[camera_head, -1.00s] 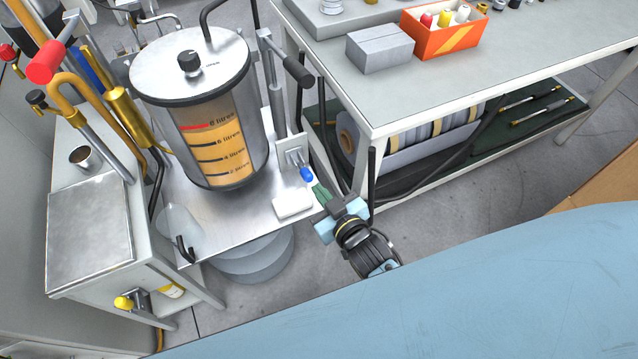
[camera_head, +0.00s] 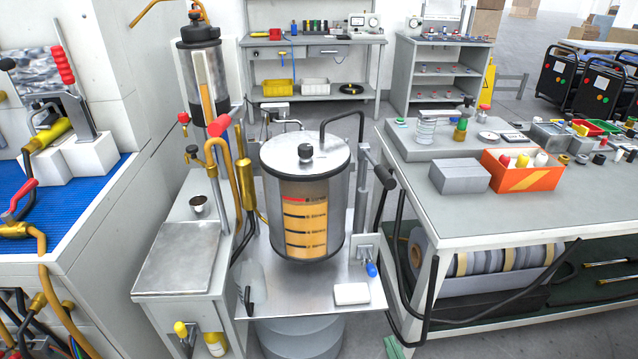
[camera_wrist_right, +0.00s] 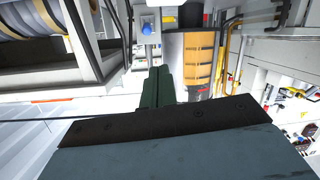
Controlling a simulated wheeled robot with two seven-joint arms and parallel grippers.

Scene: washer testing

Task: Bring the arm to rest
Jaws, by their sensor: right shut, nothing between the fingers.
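Only the green fingertips of my right gripper (camera_head: 394,347) show in the head view, at the bottom edge, right of the steel stand and left of the workbench's lower frame. In the right wrist view the green fingers of the right gripper (camera_wrist_right: 162,82) are together with nothing between them. The rest of my right arm is out of the head view. My left gripper is in neither view now.
A steel tank (camera_head: 306,170) with amber liquid stands on a metal shelf (camera_head: 300,300), with a blue-tipped valve (camera_head: 371,269) and a white block (camera_head: 352,294). The grey workbench (camera_head: 470,225) stands right, carrying an orange box (camera_head: 522,172). A blue-mat bench (camera_head: 60,215) stands left.

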